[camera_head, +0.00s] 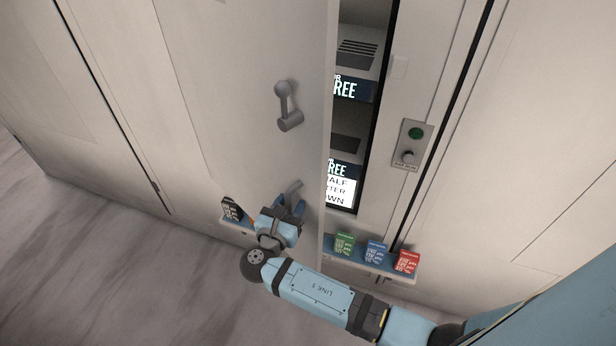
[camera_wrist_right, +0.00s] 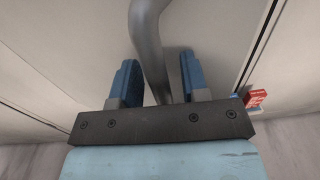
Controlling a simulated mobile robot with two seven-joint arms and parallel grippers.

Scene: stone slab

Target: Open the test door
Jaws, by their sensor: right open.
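The test door (camera_head: 235,60) is a pale panel standing ajar, with a dark gap along its right edge. A grey lever (camera_head: 286,104) is mounted on its upper part. Lower down, a curved grey handle (camera_head: 293,187) shows just above my right gripper (camera_head: 290,207). In the right wrist view the grey handle bar (camera_wrist_right: 148,40) runs down between the two blue fingers of my right gripper (camera_wrist_right: 159,78). The fingers are open, with space on both sides of the bar; contact is not visible. The handle's lower end is hidden by the gripper. My left gripper is not in view.
Behind the gap are lettered panels (camera_head: 341,192). Right of it, a frame holds a switch box (camera_head: 411,144) with a green button. Green, blue and red cards (camera_head: 376,251) sit on a low ledge, and a black card (camera_head: 232,208) stands left. Open floor (camera_head: 90,260) lies lower left.

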